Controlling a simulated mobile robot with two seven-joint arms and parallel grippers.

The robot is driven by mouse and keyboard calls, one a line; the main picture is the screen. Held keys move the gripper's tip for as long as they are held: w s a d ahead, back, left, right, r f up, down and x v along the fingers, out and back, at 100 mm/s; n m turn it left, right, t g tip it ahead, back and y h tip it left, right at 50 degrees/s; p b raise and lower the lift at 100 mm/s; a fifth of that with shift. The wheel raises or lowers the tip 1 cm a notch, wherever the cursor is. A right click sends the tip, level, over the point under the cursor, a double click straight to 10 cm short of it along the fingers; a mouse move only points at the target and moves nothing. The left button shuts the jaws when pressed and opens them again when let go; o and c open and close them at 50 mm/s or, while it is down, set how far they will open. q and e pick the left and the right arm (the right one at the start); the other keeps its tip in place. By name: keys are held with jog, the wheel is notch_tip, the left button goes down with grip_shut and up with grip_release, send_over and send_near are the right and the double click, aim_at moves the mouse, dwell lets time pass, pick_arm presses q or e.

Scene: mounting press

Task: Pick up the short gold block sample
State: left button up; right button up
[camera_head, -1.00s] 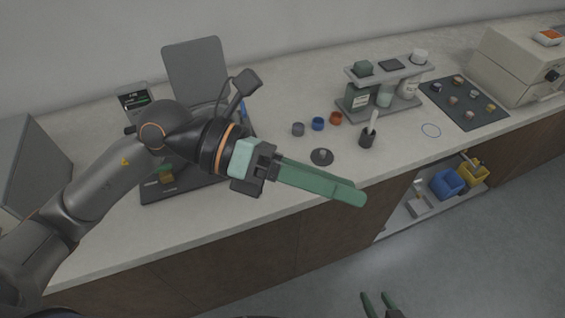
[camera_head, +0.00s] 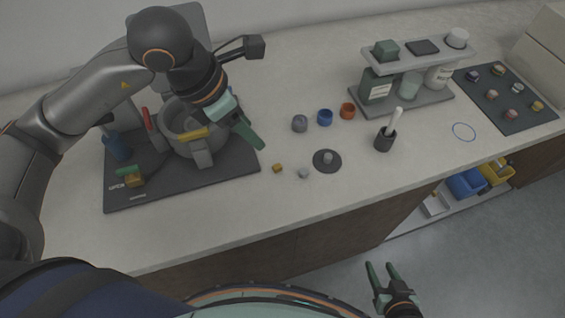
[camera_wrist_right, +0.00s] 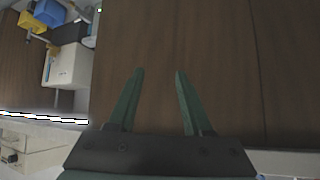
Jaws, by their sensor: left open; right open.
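A small gold block (camera_head: 278,168) lies on the counter just right of the dark press base, with a small grey block (camera_head: 304,173) beside it. I take the gold block to be the sample. My left gripper (camera_head: 258,146) is above and a little left of the gold block, near the press, its green fingers pointing down to the right. It is open and empty. My right gripper (camera_head: 384,272) is low in front of the cabinet, away from the counter top. It is open and empty in the right wrist view (camera_wrist_right: 158,85), facing brown cabinet panels.
The mounting press (camera_head: 184,140) stands on its dark base (camera_head: 225,178) at left. Grey, blue and orange cups (camera_head: 325,118), a dark disc (camera_head: 327,161), a black holder (camera_head: 385,139) and a bottle rack (camera_head: 430,101) stand to the right. A sample mat (camera_head: 515,115) lies further right.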

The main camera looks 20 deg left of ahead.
pick_arm(q)
notch_tip(320, 180, down, 2)
jog(key=f+b, duration=0.1)
jog(key=b, duration=0.1)
send_over(276, 166)
jog(key=s+a, duration=0.2)
jog(key=f, duration=0.6)
jog(key=shift+s+d+f, duration=0.1)
jog(key=shift+s+d, duration=0.05)
jog(key=shift+d, duration=0.05)
jog(key=shift+p+x, duration=0.5)
jog(key=shift+x, duration=2.15)
jog(key=shift+a, duration=0.15)
grip_shut()
pick_arm(e)
jog(key=f, duration=0.1)
jog(key=s+f, duration=0.1)
jog(key=shift+s+f, duration=0.2)
jog(key=shift+f, duration=0.1)
